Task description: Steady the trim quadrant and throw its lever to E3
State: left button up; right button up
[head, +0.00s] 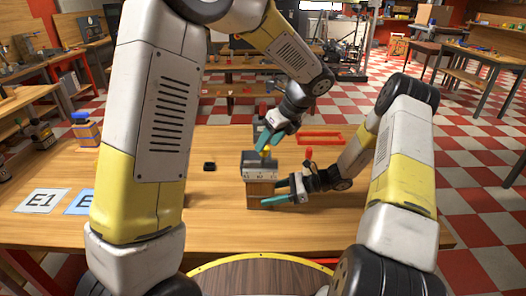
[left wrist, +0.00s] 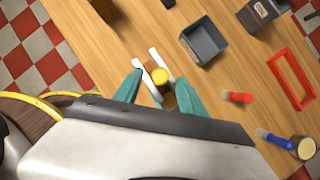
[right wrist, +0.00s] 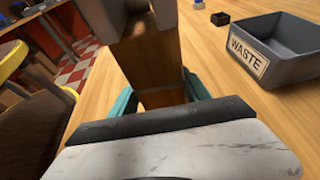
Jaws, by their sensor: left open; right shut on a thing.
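The trim quadrant stands on the table on a wooden block base (head: 259,194), with a grey head on top. In the left wrist view its pale side plates (left wrist: 145,66) flank a yellow lever knob (left wrist: 160,77). My left gripper (head: 278,140) is open above the quadrant, and its teal fingers are on either side of the knob, apart from it. My right gripper (head: 290,191) is shut on the wooden base from the right; the right wrist view shows the base (right wrist: 150,65) between its fingers. The lever's position mark is not readable.
A grey bin labelled WASTE (right wrist: 285,50) stands just behind the quadrant. A small black block (head: 209,166) sits left. An E1 card (head: 41,201) lies far left.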

pick_arm(q)
jog(key=v, duration=0.5)
jog(key=shift+d+r, duration=0.1)
jog(key=shift+r, duration=0.1)
